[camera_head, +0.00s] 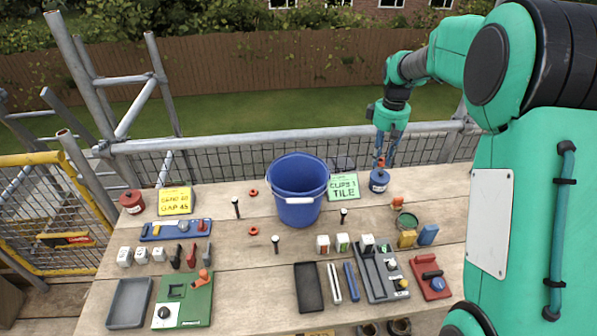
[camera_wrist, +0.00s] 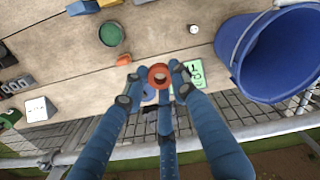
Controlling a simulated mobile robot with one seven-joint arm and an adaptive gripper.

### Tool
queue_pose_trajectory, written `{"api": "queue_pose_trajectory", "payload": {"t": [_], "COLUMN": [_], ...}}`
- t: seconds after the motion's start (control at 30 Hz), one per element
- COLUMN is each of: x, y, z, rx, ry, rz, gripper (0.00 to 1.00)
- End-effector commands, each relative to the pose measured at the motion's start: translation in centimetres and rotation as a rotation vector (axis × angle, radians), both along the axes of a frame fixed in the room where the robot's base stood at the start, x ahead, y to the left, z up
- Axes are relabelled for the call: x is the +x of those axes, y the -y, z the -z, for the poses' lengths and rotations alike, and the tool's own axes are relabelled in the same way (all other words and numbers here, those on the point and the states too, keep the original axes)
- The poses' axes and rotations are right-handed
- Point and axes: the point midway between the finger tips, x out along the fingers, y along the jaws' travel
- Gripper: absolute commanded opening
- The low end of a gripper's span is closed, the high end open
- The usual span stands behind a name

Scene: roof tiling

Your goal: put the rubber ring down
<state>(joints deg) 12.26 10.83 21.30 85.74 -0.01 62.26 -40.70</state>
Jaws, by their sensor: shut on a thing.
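My gripper (camera_head: 384,160) is at the back right of the bench, pointing down. In the wrist view its blue fingers (camera_wrist: 157,75) are shut on a red rubber ring (camera_wrist: 159,67). The ring shows small and orange-red between the fingertips in the head view (camera_head: 381,164). It is just above a blue tin (camera_head: 379,182), which is mostly hidden behind the ring and fingers in the wrist view (camera_wrist: 148,95). I cannot tell whether ring and tin touch. Two other red rings (camera_head: 253,192) (camera_head: 254,231) lie on the boards left of the bucket.
A large blue bucket (camera_head: 297,190) and a green sign (camera_head: 343,187) stand left of the gripper. An orange piece (camera_head: 397,202) and a green-filled round tin (camera_head: 407,220) are in front. A mesh guardrail (camera_head: 230,158) runs behind the bench.

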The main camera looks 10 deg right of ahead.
Motion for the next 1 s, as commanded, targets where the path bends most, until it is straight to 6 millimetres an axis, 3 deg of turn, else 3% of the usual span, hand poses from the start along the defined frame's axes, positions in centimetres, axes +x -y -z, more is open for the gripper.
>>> {"api": "queue_pose_trajectory", "payload": {"t": [0.27, 0.6, 0.8, 1.0], "x": [3.1, 6.9, 7.9, 8.4], "y": [-6.2, -17.8, -23.5, -27.3], "z": [-0.1, -0.1, -0.1, 0.0], "rx": [-0.001, -0.002, -0.001, -0.001], "ry": [0.002, 0.003, 0.002, 0.002], "rz": [-0.298, -0.832, -1.082, -1.247], "gripper": [0.15, 0.15, 0.15, 0.15]}}
